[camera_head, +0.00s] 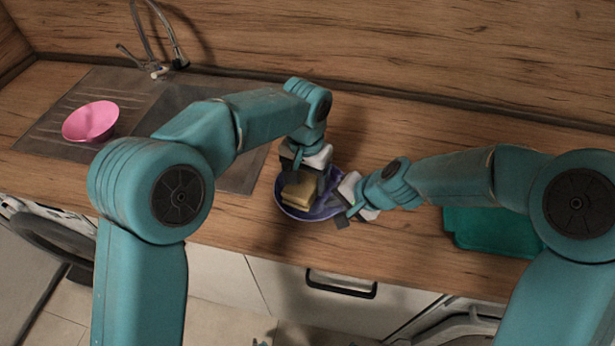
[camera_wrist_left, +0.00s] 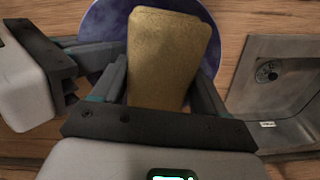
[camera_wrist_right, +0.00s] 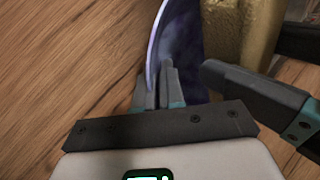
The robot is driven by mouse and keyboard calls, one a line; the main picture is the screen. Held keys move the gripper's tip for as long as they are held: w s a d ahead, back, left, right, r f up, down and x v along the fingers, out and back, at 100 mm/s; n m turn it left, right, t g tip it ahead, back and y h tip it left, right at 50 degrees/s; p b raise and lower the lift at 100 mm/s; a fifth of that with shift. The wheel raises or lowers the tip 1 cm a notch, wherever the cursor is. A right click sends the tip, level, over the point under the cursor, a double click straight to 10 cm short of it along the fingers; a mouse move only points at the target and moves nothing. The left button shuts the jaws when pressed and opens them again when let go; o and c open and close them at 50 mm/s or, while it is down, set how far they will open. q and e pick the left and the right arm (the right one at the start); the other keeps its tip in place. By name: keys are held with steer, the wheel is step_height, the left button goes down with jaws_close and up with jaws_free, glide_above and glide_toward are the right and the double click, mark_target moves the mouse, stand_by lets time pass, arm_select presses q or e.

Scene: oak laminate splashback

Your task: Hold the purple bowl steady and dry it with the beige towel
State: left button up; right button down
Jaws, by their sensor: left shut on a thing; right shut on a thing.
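The purple bowl (camera_head: 318,213) sits upright near the front edge of the wooden counter. A folded beige towel (camera_head: 298,192) is in the bowl. My left gripper (camera_head: 308,178) points down over the bowl and is shut on the towel; the left wrist view shows the towel (camera_wrist_left: 168,55) between its fingers. My right gripper (camera_head: 342,202) comes from the right and is shut on the bowl's rim; the right wrist view shows the rim (camera_wrist_right: 182,45) between its fingertips. The towel's underside and much of the bowl's inside are hidden.
A pink bowl (camera_head: 91,121) stands on the sink's drainboard at the left, with a tap (camera_head: 155,68) behind. A teal tray-like thing (camera_head: 485,230) lies at the right, partly behind my right arm. The counter behind the purple bowl is clear.

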arm_select(q)
steer(key=shift+w+a, duration=0.4)
steer(key=shift+a, duration=0.45)
steer(key=shift+s+d, duration=0.3)
steer(key=shift+d, duration=0.35)
steer(key=shift+s+d, duration=0.3)
steer(key=shift+d, duration=0.3)
steer(key=shift+w+a, duration=0.3)
steer(key=shift+a, duration=0.35)
steer(key=shift+w+a, duration=0.25)
steer(key=shift+a, duration=0.4)
step_height(320, 180, up, 12)
steer(key=d, duration=0.1)
steer(key=shift+s+d, duration=0.25)
steer(key=shift+d, duration=0.05)
steer(key=shift+f, duration=0.15)
steer(key=shift+m+y, duration=0.4)
steer(key=f, duration=0.5)
steer(key=shift+w+f, duration=0.1)
steer(key=shift+w, duration=0.2)
steer(key=shift+f, duration=2.4)
